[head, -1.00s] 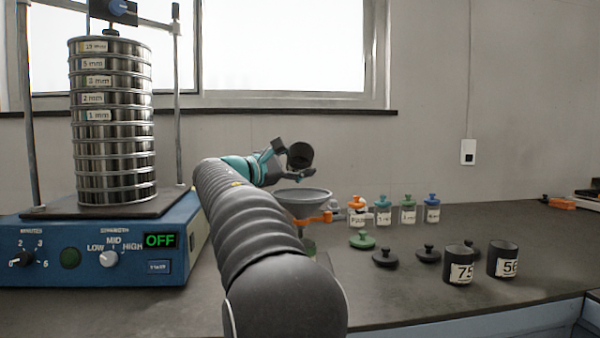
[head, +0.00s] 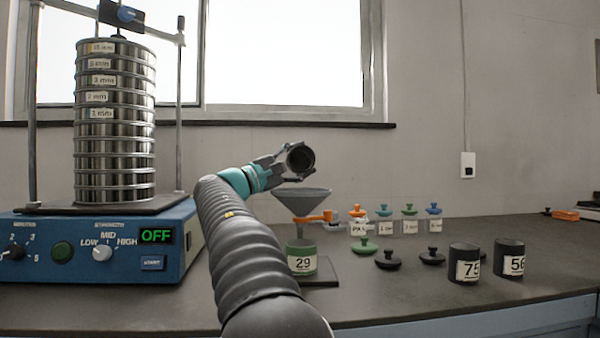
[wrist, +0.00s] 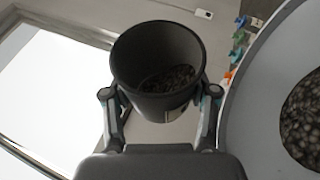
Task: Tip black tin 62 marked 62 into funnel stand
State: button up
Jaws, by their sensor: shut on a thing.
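A black tin (head: 300,157) is held in my gripper (head: 279,165) above the funnel. It is tilted, with its open mouth turned toward the head camera. In the wrist view the tin (wrist: 158,50) sits between both fingers (wrist: 160,105), with dark granules inside. A label edge shows on it, but its number cannot be read. The grey funnel (head: 302,200) stands on an orange-clamped stand below the tin. A green tin (head: 301,262) marked 29 stands under the funnel.
Black tins marked 75 (head: 464,264) and 56 (head: 509,258) stand at the right. A green lid (head: 364,245) and black lids (head: 388,260) lie on the bench. Several small jars (head: 384,222) stand behind. The sieve shaker (head: 115,125) is at the left, its display reading OFF.

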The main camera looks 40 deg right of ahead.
jog(key=m+b, duration=0.1)
jog(key=m+g+b, duration=0.1)
jog(key=shift+a+f+m+h, duration=0.1)
jog(key=shift+f+m+h, duration=0.25)
jog(key=shift+m+h, duration=0.05)
jog(key=shift+s+a+r+m+g, duration=0.1)
jog(key=shift+s+r+m+g, duration=0.15)
jog(key=shift+m+g, duration=0.6)
jog(key=shift+s+a+r+m+g, duration=0.1)
jog(key=shift+s+r+m+g, duration=0.1)
jog(key=shift+m+g, duration=0.6)
jog(key=shift+m+t, duration=0.25)
jog(key=n, duration=0.1)
jog(key=n+t+p, duration=0.2)
jog(key=shift+w+d, duration=0.25)
jog(key=shift+w, duration=0.15)
jog(key=shift+w+d+f+n+t+p, duration=0.1)
jog(key=shift+n+t+p, duration=0.15)
jog(key=shift+n+p, duration=0.25)
jog(key=shift+w+d+f+n+t+p, duration=0.1)
jog(key=shift+n+t+p, duration=0.2)
jog(key=shift+n, duration=0.3)
jog(key=shift+f+n+y, duration=0.2)
jog(key=shift+n+y, duration=0.1)
jog(key=shift+r, duration=0.1)
